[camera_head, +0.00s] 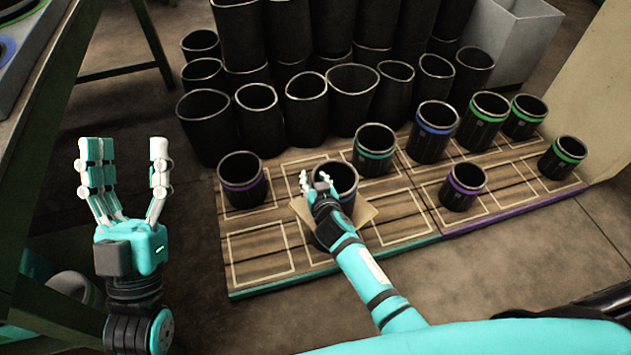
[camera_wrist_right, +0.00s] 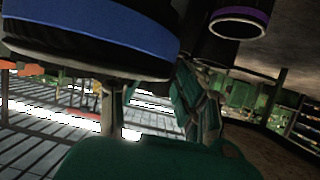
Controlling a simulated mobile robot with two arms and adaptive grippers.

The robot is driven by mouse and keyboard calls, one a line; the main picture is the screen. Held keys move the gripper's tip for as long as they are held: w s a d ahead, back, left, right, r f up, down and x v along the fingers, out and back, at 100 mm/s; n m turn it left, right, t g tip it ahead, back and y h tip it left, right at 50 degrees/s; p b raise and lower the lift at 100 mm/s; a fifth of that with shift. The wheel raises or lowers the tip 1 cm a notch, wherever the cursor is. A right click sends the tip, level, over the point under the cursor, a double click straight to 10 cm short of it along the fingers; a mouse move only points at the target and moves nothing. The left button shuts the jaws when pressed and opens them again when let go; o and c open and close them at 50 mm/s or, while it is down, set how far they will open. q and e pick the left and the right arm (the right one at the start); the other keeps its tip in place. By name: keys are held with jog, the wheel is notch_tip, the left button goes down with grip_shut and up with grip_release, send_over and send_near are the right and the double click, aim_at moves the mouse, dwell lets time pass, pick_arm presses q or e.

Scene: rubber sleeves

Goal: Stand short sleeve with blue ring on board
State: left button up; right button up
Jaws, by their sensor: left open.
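The black sleeve with a blue ring (camera_head: 346,185) is at the middle of the wooden board's front part (camera_head: 262,262). My right gripper (camera_head: 316,182) is at the left side of its rim, with my arm covering part of it. In the right wrist view the blue-ringed sleeve (camera_wrist_right: 90,30) fills the upper left, with my right gripper's fingers (camera_wrist_right: 155,95) close against it. Whether they clamp its wall is unclear, and its base contact is hidden. My left gripper (camera_head: 125,165) is open and empty, left of the board. A taller blue-ringed sleeve (camera_head: 434,130) stands further back.
A beige square piece (camera_head: 368,213) shows beside the sleeve. Sleeves with purple (camera_head: 242,180), green (camera_head: 374,148) and other rings stand on the board. Several plain black sleeves (camera_head: 257,112) crowd behind.

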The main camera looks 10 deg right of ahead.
jog(key=shift+r+p, duration=0.7)
jog(key=shift+r, duration=0.1)
jog(key=p+v, duration=0.3)
jog(key=v, duration=0.8)
pick_arm(q)
notch_tip(320, 180, down, 19)
jog(key=w+a+g+y, duration=0.2)
jog(key=g+y, duration=0.2)
jog(key=g, duration=0.8)
jog(key=shift+r+n+g+y, duration=0.15)
jog(key=shift+n+g+y, duration=0.15)
pick_arm(e)
jog(key=s+d+r+n+y, duration=0.1)
jog(key=s+r, duration=0.3)
jog(key=r, duration=0.4)
jog(key=s+d+r+n+y, duration=0.1)
jog(key=s+r+n+y, duration=0.1)
jog(key=s+r, duration=0.3)
notch_tip(320, 180, up, 3)
jog(key=shift+r, duration=0.2)
pick_arm(q)
jog(key=shift+a, duration=0.1)
